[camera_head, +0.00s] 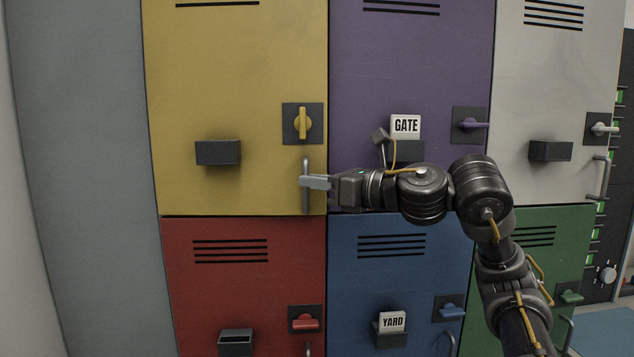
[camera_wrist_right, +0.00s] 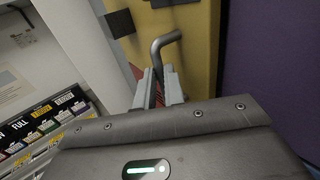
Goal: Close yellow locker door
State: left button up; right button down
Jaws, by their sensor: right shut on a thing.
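The yellow locker door (camera_head: 235,80) is at the upper left in the head view. It looks about flush with its neighbours; a small gap cannot be ruled out. Its yellow latch (camera_head: 303,122) stands vertical on a dark plate. Its grey vertical bar handle (camera_head: 306,204) is near the lower right corner. My right gripper (camera_head: 308,182) reaches in from the right and is shut on this handle. In the right wrist view, the handle's bent end (camera_wrist_right: 166,42) rises beyond the fingers (camera_wrist_right: 158,88), with the yellow door (camera_wrist_right: 200,60) behind. My left gripper is not in view.
A purple door (camera_head: 350,70) is right of the yellow one, with my right arm across its lower part. A red door (camera_head: 215,285) and a blue door (camera_head: 400,275) are below. A dark card holder (camera_head: 218,153) juts from the yellow door.

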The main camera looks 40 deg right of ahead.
jog(key=shift+w+d+f+n+y+b, duration=0.1)
jog(key=shift+w+d+n+y+b, duration=0.25)
jog(key=shift+w+d+b, duration=0.4)
jog(key=shift+d+y, duration=0.15)
jog(key=shift+y, duration=0.1)
jog(key=shift+s+r, duration=0.1)
jog(key=shift+r, duration=0.15)
jog(key=c, duration=1.9)
grip_release()
jog(key=shift+c, duration=0.2)
jog(key=o, duration=0.4)
jog(key=shift+w+d+f, duration=0.1)
jog(key=shift+w+f, duration=0.05)
jog(key=shift+w, duration=0.15)
jog(key=shift+o, duration=0.2)
jog(key=shift+s, duration=0.15)
